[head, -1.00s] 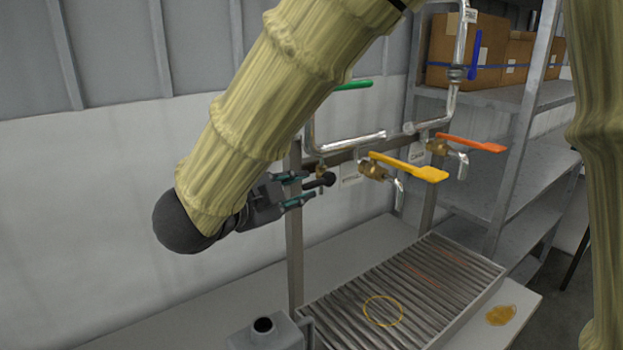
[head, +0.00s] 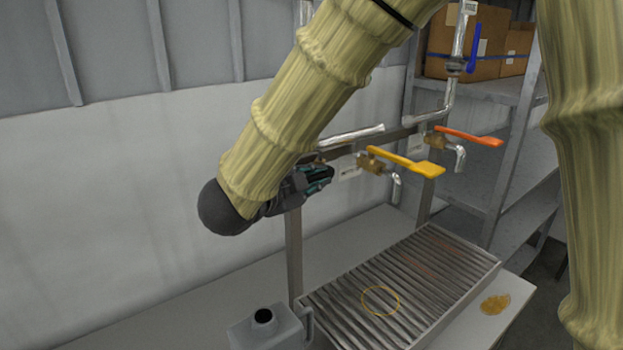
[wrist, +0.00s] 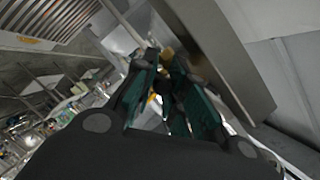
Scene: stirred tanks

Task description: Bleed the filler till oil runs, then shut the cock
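My gripper (head: 320,178) is at the left end of the tap rail, left of the yellow-handled cock (head: 405,163). Its teal fingers lie close together in the head view and hide the small black-knobbed fitting there. In the wrist view the fingers (wrist: 168,85) have a narrow gap, with a bit of brass (wrist: 166,54) near the tips; I cannot tell whether they grip anything. The yellow handle points right, as does the orange handle (head: 468,136) on the cock beside it. No oil stream shows below either spout; the fitting at my gripper is hidden.
A slatted drip tray (head: 400,285) lies below the taps, with a yellow ring (head: 380,300) on it. A grey jug (head: 265,330) stands at its left. An amber puddle (head: 495,303) lies right of the tray. A blue handle (head: 474,48) is upper right, before boxes (head: 468,45).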

